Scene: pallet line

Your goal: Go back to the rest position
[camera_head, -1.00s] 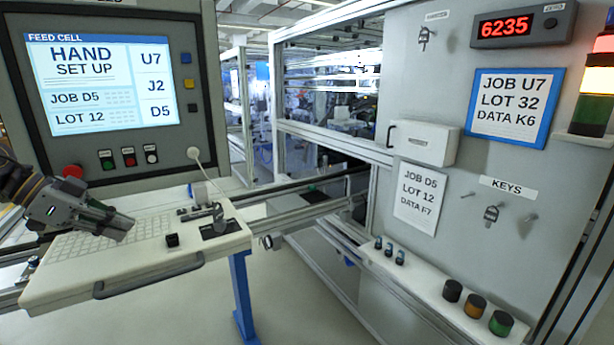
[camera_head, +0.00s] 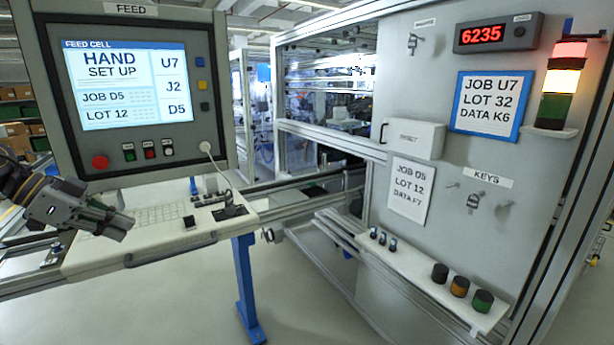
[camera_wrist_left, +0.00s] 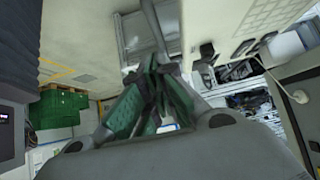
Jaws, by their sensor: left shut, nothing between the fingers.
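My left gripper (camera_head: 122,224) comes in from the left in the head view, above the left part of the white keyboard shelf (camera_head: 190,240). Its fingers are shut with nothing between them. In the left wrist view the closed green-padded fingers (camera_wrist_left: 155,92) show in the middle, with the shelf edge and floor beyond them. My right gripper is not in either view.
The feed cell panel (camera_head: 218,100) with its screen stands behind the shelf. A cable runs from it to a dark device (camera_head: 232,211) on the shelf. The grey cabinet (camera_head: 440,240) with keys, signs and a small ledge stands at right. Open floor lies between them.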

